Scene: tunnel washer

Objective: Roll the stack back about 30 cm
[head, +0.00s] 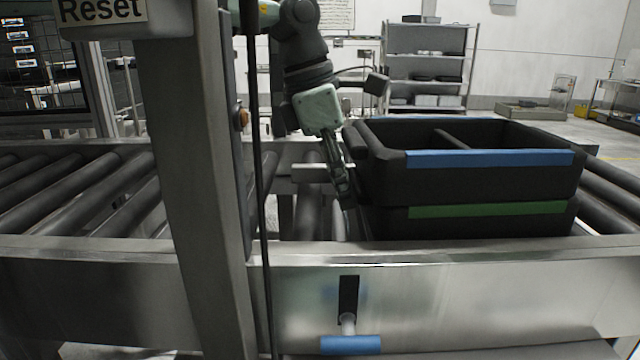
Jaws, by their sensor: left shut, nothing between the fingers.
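The stack is two dark crates on a roller conveyor, right of centre in the head view. The upper crate (480,183) has a blue strip along its near rim and a divider inside. The lower crate (470,225) has a green strip. My left gripper (347,197) points down at the left side of the stack, its fingers shut and empty. It is beside the crates' left wall; I cannot tell whether it touches them. My right gripper is not in view.
Bare rollers (75,190) run left of the stack, behind a grey post (200,150) with a Reset sign (103,11). More rollers (610,190) show at the right. A metal rail (450,256) runs in front, with a blue-handled lever (350,343) below. A shelf rack (428,65) stands behind.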

